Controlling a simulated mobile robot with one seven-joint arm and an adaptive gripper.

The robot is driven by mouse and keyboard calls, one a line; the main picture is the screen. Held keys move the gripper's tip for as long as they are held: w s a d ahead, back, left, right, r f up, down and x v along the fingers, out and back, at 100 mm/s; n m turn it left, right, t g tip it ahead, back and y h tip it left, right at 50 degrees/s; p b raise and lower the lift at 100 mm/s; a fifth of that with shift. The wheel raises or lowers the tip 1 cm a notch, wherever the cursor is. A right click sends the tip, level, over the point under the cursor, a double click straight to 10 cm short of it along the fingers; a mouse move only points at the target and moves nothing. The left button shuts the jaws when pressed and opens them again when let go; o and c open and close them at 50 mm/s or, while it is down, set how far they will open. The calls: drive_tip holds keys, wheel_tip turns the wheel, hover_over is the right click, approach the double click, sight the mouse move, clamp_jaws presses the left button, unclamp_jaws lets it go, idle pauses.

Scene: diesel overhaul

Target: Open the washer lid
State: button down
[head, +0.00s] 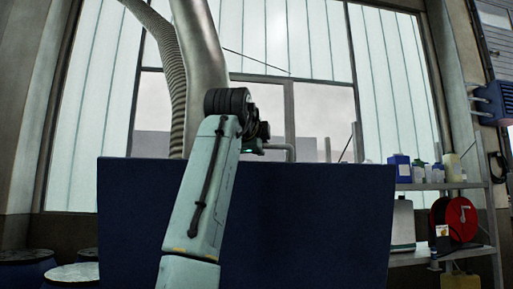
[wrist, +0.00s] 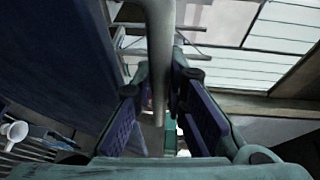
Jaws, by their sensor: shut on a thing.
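The washer lid is the large dark blue panel (head: 315,220) standing up steeply across the middle of the head view. It also fills the upper left of the wrist view (wrist: 50,50). A grey bar handle (head: 290,149) shows at its top edge. In the wrist view the handle (wrist: 159,50) runs down between my fingers. My gripper (head: 258,144) is at the lid's top edge, partly hidden by my arm. In the wrist view my gripper (wrist: 158,100) is shut on the handle, with a finger on each side. The washer body is hidden in the head view.
A slatted rack (wrist: 30,150) and a small white part (wrist: 15,131) lie below the lid. Shelves with bottles (head: 452,168) and a red reel (head: 460,217) stand at right. Drums (head: 25,262) stand at lower left. A ribbed hose (head: 178,90) hangs behind the lid.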

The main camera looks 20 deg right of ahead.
drive_tip(key=c, duration=1.9)
unclamp_jaws()
drive_tip(key=shift+s+a, duration=0.1)
drive_tip(key=shift+s, duration=0.05)
drive_tip(key=v, duration=1.2)
